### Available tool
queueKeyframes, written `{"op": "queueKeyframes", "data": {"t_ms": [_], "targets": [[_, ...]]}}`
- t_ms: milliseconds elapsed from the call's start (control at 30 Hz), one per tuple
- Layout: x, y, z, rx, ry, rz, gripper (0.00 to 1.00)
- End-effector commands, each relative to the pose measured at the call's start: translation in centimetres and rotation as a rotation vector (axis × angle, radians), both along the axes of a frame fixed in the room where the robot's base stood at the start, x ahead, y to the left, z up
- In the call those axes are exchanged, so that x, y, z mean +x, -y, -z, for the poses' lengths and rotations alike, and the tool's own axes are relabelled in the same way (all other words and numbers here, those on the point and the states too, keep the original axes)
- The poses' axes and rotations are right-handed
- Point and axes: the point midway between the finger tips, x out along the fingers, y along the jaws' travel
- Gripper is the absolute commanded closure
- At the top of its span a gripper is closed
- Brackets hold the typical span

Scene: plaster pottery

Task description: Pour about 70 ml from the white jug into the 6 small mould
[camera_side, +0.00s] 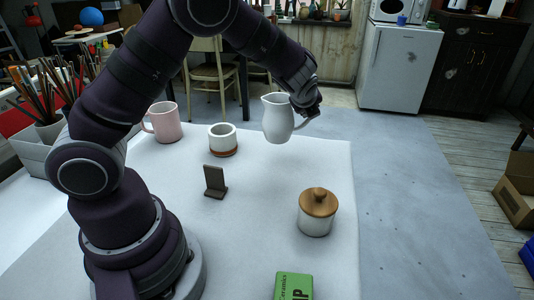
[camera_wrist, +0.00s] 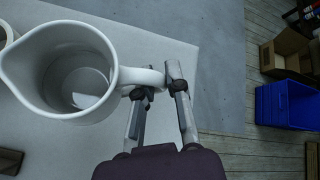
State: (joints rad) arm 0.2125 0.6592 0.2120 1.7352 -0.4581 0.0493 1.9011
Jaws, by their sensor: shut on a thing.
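The white jug (camera_side: 278,119) is in the air above the far right part of the white table, roughly upright in the side view. My gripper (camera_side: 308,108) is shut on its handle. The wrist view shows the jug (camera_wrist: 45,72) from above, with my gripper (camera_wrist: 160,86) at the handle on its right. A pale patch with a sharp edge shows at the jug's bottom; I cannot tell how much liquid is there. A small white round pot with a brown base (camera_side: 222,140), possibly the mould, stands left of the jug. No number is readable on it.
A pink mug (camera_side: 164,122) stands at the back left. A dark small stand (camera_side: 215,182) is mid-table. A wooden-lidded jar (camera_side: 316,214) and a green box (camera_side: 293,286) are nearer the front. The table's right edge is close to the jar.

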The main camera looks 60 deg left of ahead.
Motion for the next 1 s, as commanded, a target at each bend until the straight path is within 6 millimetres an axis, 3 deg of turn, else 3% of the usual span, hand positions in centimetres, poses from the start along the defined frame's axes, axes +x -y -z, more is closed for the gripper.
{"op": "queueKeyframes", "data": {"t_ms": [200,400,600,1000], "targets": [[2.0,-5.2,3.0,0.010,0.000,-0.138,1.00],[3.5,-8.6,5.5,0.006,0.003,-0.181,1.00],[4.1,-9.3,6.8,0.001,0.008,-0.171,1.00],[4.0,-9.4,6.7,-0.007,0.022,-0.169,1.00]]}}
